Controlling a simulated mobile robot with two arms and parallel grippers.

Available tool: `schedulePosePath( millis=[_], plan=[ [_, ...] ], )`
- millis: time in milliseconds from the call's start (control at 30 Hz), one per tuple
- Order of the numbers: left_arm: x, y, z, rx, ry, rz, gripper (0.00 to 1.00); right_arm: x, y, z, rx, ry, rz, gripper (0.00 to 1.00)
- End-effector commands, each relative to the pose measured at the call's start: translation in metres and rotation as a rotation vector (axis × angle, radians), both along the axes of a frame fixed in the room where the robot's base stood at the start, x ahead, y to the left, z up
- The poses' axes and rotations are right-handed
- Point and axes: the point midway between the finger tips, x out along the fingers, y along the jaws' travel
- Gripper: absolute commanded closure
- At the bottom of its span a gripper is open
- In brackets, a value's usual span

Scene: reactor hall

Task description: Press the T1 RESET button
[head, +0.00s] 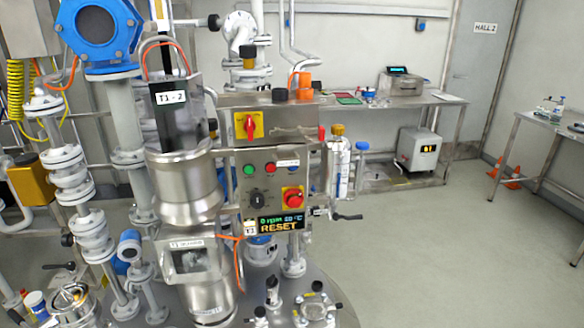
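The steel T1 control panel (273,185) is near the middle of the head view, on the reactor frame. Below are a black knob (258,199) and a red mushroom button on yellow (293,197). Neither gripper is in view.
A steel reactor vessel (186,190) stands left of the panel, with white flanged pipes further left. A black-handled valve lever (347,216) sticks out right of the display. The floor (430,255) at right is open, with a table (545,125) at the far right.

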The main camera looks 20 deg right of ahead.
Motion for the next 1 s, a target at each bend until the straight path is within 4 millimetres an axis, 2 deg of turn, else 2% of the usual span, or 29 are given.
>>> schedulePosePath(
  millis=[167, 200, 400, 467, 1000],
  plan=[
    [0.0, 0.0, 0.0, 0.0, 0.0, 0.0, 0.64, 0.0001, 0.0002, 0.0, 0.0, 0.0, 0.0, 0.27],
    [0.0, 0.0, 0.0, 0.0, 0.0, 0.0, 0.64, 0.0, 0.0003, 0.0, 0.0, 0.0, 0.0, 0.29],
    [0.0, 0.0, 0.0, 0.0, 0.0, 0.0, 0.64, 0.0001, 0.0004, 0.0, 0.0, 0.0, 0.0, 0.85],
    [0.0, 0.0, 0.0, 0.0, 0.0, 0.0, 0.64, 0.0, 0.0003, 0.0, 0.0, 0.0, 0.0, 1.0],
    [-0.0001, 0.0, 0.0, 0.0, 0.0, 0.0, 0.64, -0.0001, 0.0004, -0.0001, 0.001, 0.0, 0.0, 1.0]
  ],
)
